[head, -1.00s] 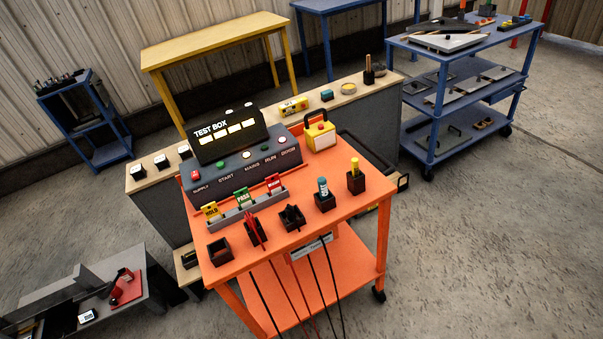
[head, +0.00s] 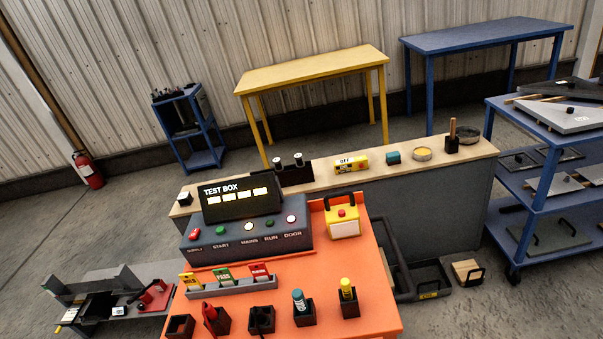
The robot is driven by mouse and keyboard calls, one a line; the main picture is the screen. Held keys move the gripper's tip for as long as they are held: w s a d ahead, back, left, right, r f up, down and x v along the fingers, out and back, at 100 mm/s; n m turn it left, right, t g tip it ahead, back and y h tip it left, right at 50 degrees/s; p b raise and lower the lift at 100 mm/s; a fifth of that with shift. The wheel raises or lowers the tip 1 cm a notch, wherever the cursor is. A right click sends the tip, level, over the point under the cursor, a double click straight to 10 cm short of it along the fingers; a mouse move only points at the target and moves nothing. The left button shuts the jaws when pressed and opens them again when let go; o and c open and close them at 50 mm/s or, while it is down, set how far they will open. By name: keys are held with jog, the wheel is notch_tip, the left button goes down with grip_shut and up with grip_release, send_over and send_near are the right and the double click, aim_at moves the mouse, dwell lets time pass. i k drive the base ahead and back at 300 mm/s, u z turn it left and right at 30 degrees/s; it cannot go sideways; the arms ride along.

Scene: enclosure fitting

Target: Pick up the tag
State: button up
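Three tags stand side by side in a grey rack (head: 232,289) on the orange cart top (head: 345,265). The yellow and red tags' lettering is too small to read surely. The rack is in front of the dark test box (head: 245,230), which has lit windows and a row of coloured buttons. My gripper is not in view, so its state does not show.
Several black holders line the cart's front, with a blue-capped item (head: 299,297) and a yellow-capped item (head: 347,288). A yellow lockout-style box (head: 342,225) stands right of the test box. Behind is a long bench (head: 400,167). Concrete floor is open at left.

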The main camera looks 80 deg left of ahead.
aim_at(259, 270)
jog(key=i, duration=1.15)
jog(key=u, duration=1.85)
